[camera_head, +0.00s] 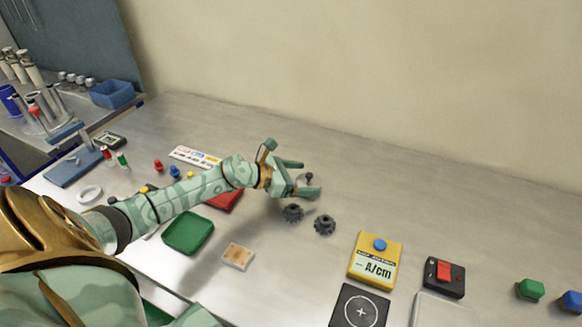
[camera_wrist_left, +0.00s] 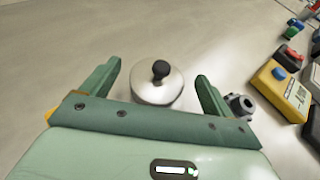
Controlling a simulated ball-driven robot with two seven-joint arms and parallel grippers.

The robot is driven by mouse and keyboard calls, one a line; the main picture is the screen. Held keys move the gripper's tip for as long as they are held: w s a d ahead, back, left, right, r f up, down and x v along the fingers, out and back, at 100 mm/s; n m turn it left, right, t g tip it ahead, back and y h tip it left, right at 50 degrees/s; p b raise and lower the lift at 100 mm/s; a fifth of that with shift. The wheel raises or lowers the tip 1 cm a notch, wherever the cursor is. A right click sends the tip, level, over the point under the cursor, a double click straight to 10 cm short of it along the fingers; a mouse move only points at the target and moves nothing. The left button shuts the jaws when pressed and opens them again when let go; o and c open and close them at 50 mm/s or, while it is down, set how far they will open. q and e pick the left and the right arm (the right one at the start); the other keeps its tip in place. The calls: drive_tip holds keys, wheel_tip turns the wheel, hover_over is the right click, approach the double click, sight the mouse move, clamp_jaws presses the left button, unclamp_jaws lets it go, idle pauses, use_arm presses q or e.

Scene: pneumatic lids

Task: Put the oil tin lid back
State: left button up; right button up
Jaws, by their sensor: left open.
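A round silver lid with a black knob (camera_wrist_left: 157,88) lies on the bench in the left wrist view, between my left fingers in the picture. I cannot tell whether the fingers touch the lid. I cannot make out the oil tin in either view. My right gripper is not in view.
Two dark gears (camera_head: 325,225) sit just in front of my left gripper. A red tray (camera_head: 228,201) is partly behind my arm, near a green tray (camera_head: 188,233). A yellow meter (camera_head: 376,260) and a red switch box (camera_head: 444,277) stand at the right. The bench behind the gripper is clear.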

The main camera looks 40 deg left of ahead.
use_arm(q)
drive_tip(key=p+v, duration=0.1)
drive_tip(key=v, duration=1.1)
drive_tip(key=shift+r, duration=0.25)
